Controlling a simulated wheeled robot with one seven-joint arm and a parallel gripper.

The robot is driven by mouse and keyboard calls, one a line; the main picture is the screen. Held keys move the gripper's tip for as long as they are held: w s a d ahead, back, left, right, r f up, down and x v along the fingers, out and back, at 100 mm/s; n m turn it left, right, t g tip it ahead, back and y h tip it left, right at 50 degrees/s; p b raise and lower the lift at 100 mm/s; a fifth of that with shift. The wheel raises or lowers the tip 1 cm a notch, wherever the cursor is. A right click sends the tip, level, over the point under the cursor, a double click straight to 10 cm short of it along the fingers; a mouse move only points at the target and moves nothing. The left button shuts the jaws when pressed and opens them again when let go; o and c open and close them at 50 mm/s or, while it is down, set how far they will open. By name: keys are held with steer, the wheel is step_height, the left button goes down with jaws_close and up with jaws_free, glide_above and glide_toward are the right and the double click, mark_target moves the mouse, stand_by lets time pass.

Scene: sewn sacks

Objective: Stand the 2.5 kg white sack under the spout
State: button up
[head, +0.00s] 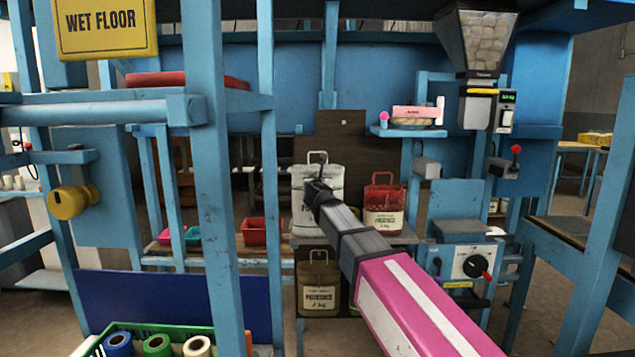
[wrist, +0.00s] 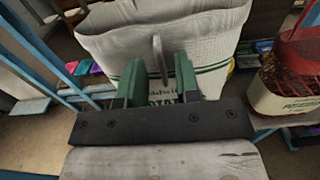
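The white sack (head: 304,222) stands upright on the shelf, with a grey loop handle on top. My gripper (head: 316,188) is in front of its upper part and hides some of it. In the wrist view the white sack (wrist: 215,50) fills the upper middle. The green fingers of my gripper (wrist: 158,82) are apart, with the upright handle (wrist: 158,58) showing between them, not visibly pinched. Whether the fingers touch the sack I cannot tell. The spout (head: 483,82) is below a filled hopper (head: 474,38) at the upper right. Below it is a grey plate (head: 462,226) on a blue stand.
A red sack (head: 384,203) stands right of the white one and also shows in the wrist view (wrist: 292,82). A brown sack (head: 319,284) is on the level below. Blue posts (head: 208,150) stand left. A small shelf (head: 407,132) holds packages between the sacks and the spout.

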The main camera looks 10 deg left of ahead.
steer(key=v, duration=0.9)
steer(key=w+d+f+m+g+h, duration=0.1)
steer(key=d+f+m+g+h, duration=0.65)
steer(key=d+f+m, duration=1.6)
steer(key=s+d+f+m+g+y, duration=0.1)
steer(key=s+d+f+m+g, duration=0.3)
steer(key=s+d+f+m, duration=0.3)
steer(key=s+d+f+m+g+y, duration=0.2)
steer(key=s+d+f+m+g, duration=0.3)
steer(key=d+f, duration=0.6)
steer(key=s+f+m, duration=0.2)
steer(key=s+f, duration=0.1)
steer(key=f, duration=0.1)
steer(key=shift+f, duration=0.15)
steer(key=shift+o, duration=0.6)
steer(key=shift+s+d+f+m+g, duration=0.25)
steer(key=shift+s+m+g, duration=0.25)
steer(key=shift+m, duration=0.15)
